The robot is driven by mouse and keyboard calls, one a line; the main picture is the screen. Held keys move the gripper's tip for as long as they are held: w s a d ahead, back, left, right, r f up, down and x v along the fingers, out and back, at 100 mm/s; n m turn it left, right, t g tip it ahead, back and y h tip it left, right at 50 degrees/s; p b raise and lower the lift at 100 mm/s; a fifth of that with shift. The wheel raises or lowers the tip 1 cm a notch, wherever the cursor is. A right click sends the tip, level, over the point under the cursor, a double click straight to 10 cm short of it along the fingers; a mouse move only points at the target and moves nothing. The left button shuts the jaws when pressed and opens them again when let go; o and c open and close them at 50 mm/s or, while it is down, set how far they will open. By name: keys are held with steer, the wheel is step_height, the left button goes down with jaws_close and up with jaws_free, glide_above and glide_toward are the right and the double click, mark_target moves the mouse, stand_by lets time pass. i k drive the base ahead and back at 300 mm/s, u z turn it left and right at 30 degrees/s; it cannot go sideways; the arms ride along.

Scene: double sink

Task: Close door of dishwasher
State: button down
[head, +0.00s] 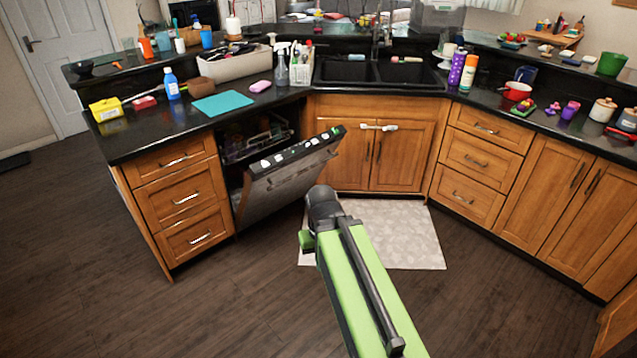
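The dishwasher door (287,181) is partly open, tilted outward from the cabinet to the left of the sink. Its black top edge carries a row of light buttons, and its outer face is steel-coloured with a bar handle. The dark dishwasher interior (250,140) shows behind it, with a rack partly visible. My green arm reaches up from the bottom of the view. My gripper (322,203) is at its dark far end, just to the right of the door's lower part in the picture. Its fingers cannot be made out, and I cannot tell whether it touches the door.
A pale mat (405,235) lies on the dark wood floor before the sink cabinet (370,150). A drawer unit (185,200) stands left of the dishwasher, with more drawers (473,165) to the right. Floor at lower left is clear.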

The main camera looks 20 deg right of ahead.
mark_target(287, 185)
steer(key=i, duration=0.5)
steer(key=u, duration=0.6)
steer(key=i, duration=0.6)
steer(key=u, duration=0.9)
